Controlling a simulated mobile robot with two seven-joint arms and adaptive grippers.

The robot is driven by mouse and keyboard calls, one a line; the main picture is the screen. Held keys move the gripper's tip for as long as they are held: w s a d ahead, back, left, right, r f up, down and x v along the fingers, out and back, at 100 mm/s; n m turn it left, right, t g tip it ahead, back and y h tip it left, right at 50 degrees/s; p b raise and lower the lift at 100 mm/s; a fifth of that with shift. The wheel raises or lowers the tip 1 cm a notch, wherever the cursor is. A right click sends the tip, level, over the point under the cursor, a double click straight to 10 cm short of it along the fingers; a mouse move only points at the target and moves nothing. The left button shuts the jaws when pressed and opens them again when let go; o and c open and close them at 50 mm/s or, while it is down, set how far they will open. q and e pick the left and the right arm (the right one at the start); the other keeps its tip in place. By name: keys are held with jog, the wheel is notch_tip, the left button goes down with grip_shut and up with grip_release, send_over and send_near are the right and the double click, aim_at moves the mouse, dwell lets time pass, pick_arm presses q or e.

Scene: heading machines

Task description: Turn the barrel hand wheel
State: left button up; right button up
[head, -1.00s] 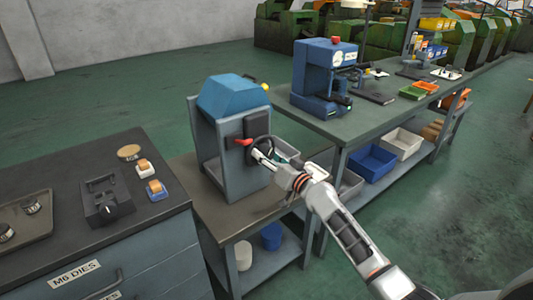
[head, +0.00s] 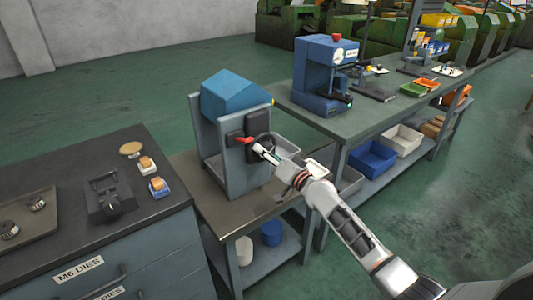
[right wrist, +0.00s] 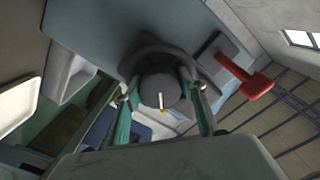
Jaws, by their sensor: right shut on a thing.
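The barrel machine has a blue hood (head: 235,92) on a grey frame and stands on a low bench. Its dark round hand wheel (head: 264,138) is on the side facing right, beside a red lever (head: 244,140). My right gripper (head: 260,149) is at the wheel and covers part of it. In the right wrist view, the two fingers of my right gripper (right wrist: 165,112) stand on either side of the wheel's round dark hub (right wrist: 160,90), shut on the hand wheel. The dark rim curves behind the hub. The wheel's turn angle cannot be told. My left gripper is not in view.
A dark-topped cabinet (head: 95,225) labelled M6 DIES stands at the left. A long bench (head: 375,115) with a blue press (head: 323,75) runs behind the machine. The red lever (right wrist: 245,76) sits close to the right finger. Open green floor lies at the lower right.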

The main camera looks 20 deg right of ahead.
jog(key=o, duration=1.1)
jog(key=shift+o, duration=0.2)
jog(key=v, duration=1.2)
